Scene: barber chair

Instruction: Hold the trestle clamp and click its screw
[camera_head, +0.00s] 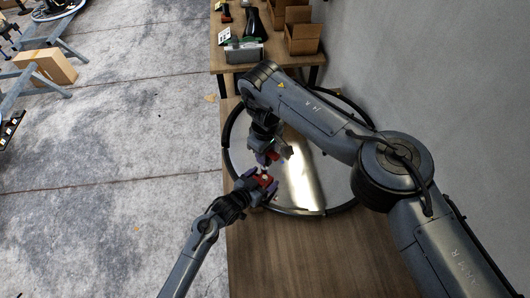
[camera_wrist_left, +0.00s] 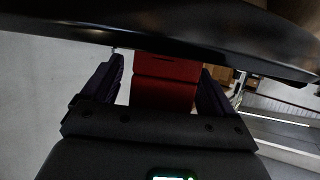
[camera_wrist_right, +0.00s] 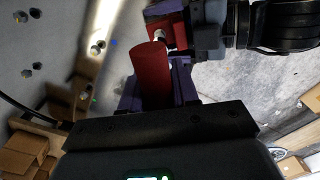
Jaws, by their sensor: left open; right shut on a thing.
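Red parts of the clamp (camera_head: 264,180) show between my two grippers above the near edge of the round mirror-like disc. My right gripper (camera_wrist_right: 155,90) is shut on a red rounded part (camera_wrist_right: 152,68). A second red block (camera_wrist_right: 165,28) with a small pale piece beside it shows farther up in the right wrist view, at my left gripper. My left gripper (camera_wrist_left: 163,85) is open, with purple fingers on either side of a red block (camera_wrist_left: 165,85). A gap shows on its left side; contact on the right I cannot tell. The screw is not clearly seen.
A black-rimmed shiny disc (camera_head: 302,170) lies on the wooden table (camera_head: 310,255). A farther table holds cardboard boxes (camera_head: 302,37) and a grey metal box (camera_head: 244,52). A trestle with a box (camera_head: 47,66) stands at far left. The floor between is clear.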

